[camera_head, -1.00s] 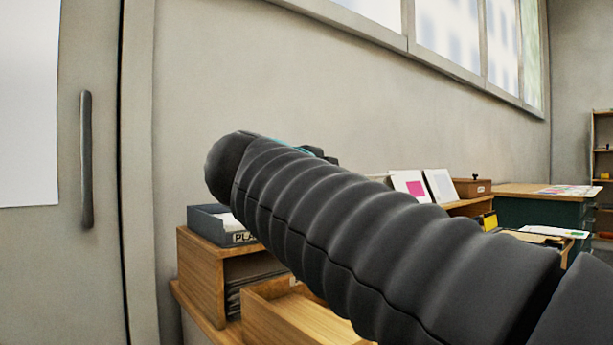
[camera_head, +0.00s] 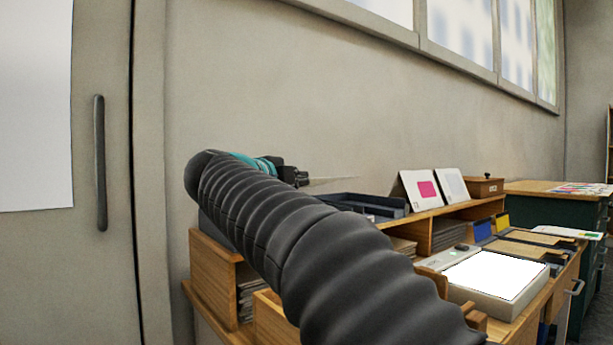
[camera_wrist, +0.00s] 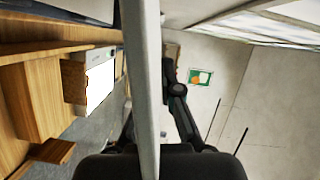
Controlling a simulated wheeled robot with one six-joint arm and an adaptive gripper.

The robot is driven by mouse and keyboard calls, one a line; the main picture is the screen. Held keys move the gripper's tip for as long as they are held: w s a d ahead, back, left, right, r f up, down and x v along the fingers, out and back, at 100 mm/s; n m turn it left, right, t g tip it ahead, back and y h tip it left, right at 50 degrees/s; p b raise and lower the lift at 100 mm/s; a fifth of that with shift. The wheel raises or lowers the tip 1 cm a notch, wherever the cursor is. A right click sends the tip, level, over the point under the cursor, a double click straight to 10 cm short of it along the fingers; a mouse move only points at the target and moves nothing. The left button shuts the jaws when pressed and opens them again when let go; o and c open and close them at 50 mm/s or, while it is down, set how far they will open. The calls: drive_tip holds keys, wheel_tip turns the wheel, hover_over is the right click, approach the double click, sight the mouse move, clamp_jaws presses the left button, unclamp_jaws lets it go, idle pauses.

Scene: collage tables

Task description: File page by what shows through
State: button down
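My gripper (camera_head: 302,179) is above the shelf unit by the wall, partly hidden behind my arm. A thin pale page (camera_head: 345,178) sticks out from it to the right, seen nearly edge-on. In the wrist view the page (camera_wrist: 150,70) is a pale upright strip running down to my gripper (camera_wrist: 152,148), which appears shut on it. Its faces cannot be read. A lit white light panel (camera_head: 497,273) is on the bench at right, with a small green light beside it. It also shows in the wrist view (camera_wrist: 99,84).
A dark tray (camera_head: 365,205) is on the shelf top. Behind it lean a magenta-patch card (camera_head: 425,189) and a pale card (camera_head: 453,186), beside a wooden box (camera_head: 486,187). Blue and yellow pieces stand near the light panel. A green cabinet (camera_head: 545,207) is at far right.

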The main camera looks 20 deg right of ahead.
drive_tip(key=shift+w+a+p, duration=0.15)
drive_tip(key=shift+w+a, duration=0.1)
drive_tip(key=shift+w, duration=0.35)
drive_tip(key=shift+w+a+p, duration=0.15)
drive_tip(key=shift+w+a, duration=0.05)
drive_tip(key=shift+w, duration=0.35)
drive_tip(key=shift+s+f+b, duration=0.15)
drive_tip(key=shift+f+b, duration=1.2)
drive_tip(key=shift+f, duration=0.8)
drive_tip(key=c, duration=1.2)
unclamp_jaws()
drive_tip(key=shift+c, duration=0.2)
drive_tip(key=v, duration=1.2)
